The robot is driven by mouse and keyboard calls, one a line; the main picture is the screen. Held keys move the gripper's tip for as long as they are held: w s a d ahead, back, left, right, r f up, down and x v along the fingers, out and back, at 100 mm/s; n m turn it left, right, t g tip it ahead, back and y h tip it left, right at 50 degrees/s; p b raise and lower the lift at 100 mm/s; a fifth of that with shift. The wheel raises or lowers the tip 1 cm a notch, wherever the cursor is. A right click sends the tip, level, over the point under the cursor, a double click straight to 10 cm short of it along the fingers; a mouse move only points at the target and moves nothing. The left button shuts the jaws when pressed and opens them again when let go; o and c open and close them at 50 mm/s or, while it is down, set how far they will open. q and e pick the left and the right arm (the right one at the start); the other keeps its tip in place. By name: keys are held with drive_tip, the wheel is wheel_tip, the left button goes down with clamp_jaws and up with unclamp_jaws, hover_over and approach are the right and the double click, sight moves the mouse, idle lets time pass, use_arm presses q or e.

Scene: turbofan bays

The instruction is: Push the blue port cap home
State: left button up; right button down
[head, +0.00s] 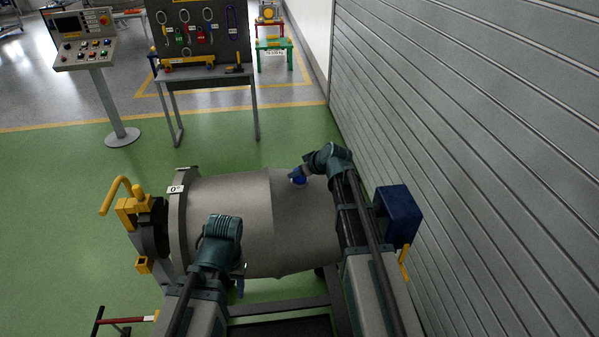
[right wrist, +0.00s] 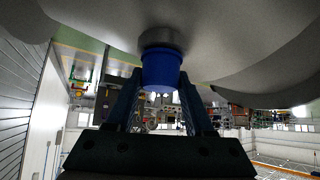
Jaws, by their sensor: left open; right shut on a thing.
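The blue port cap (head: 298,180) is at the top of the grey engine casing (head: 235,215) in the head view. In the right wrist view the cap (right wrist: 162,72) meets a short round grey port (right wrist: 162,38) on the casing's underside as pictured. How deep it sits in the port I cannot tell. My right gripper (right wrist: 161,84) is shut on the cap, one finger on each side. My left gripper (head: 240,282) is open and empty, low beside the near side of the casing; its fingers are mostly hidden by its wrist.
A ribbed grey wall (head: 480,130) runs close along the right, with a dark blue box (head: 398,212) near my right arm. A yellow handle (head: 122,195) sticks out at the casing's left end. A tool table (head: 205,73) and control console (head: 85,50) stand behind open green floor.

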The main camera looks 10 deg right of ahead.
drive_tip(key=shift+f, duration=0.15)
drive_tip(key=shift+c, duration=1)
unclamp_jaws()
drive_tip(key=p+v, duration=0.9)
drive_tip(key=v, duration=0.5)
drive_tip(key=shift+p, duration=0.4)
